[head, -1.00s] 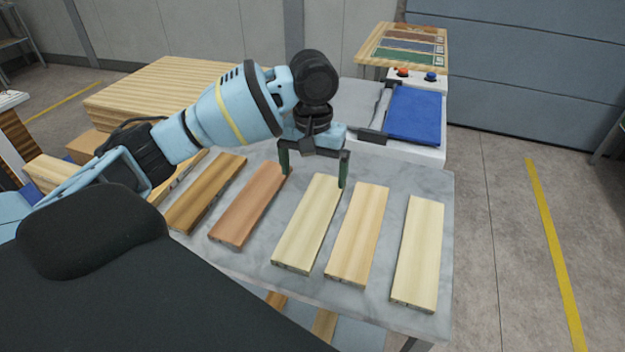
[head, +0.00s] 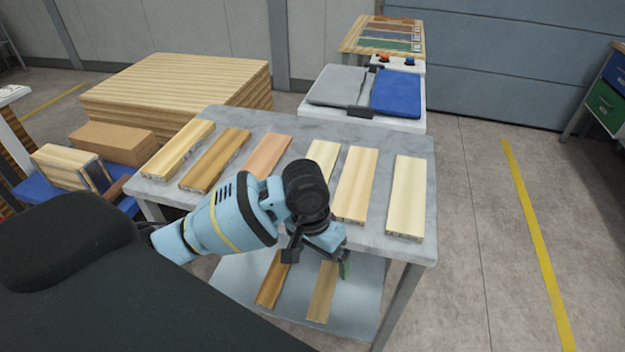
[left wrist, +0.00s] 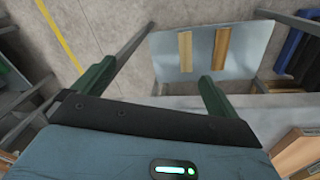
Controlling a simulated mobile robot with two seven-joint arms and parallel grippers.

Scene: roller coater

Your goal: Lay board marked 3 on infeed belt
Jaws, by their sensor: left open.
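Several boards lie side by side on the grey marbled table (head: 290,125) in the head view. A pale board (head: 322,158) is partly hidden behind my left arm. To its right lie a light board (head: 355,185) and a paler one (head: 406,195). End markings are too small to read, so I cannot tell which board is 3. My left gripper (head: 322,256) is low at the table's front edge; its open fingers (left wrist: 156,75) hold nothing in the left wrist view. Behind the table stands a white machine with a grey surface (head: 337,88) and a blue one (head: 397,93); I cannot tell which is the infeed belt.
Two boards lie on the table's lower shelf (head: 235,285), also seen in the left wrist view (left wrist: 240,28). A large wood stack (head: 175,85) stands at the back left. A drawer unit (head: 608,90) is at far right. The floor right of the table is clear.

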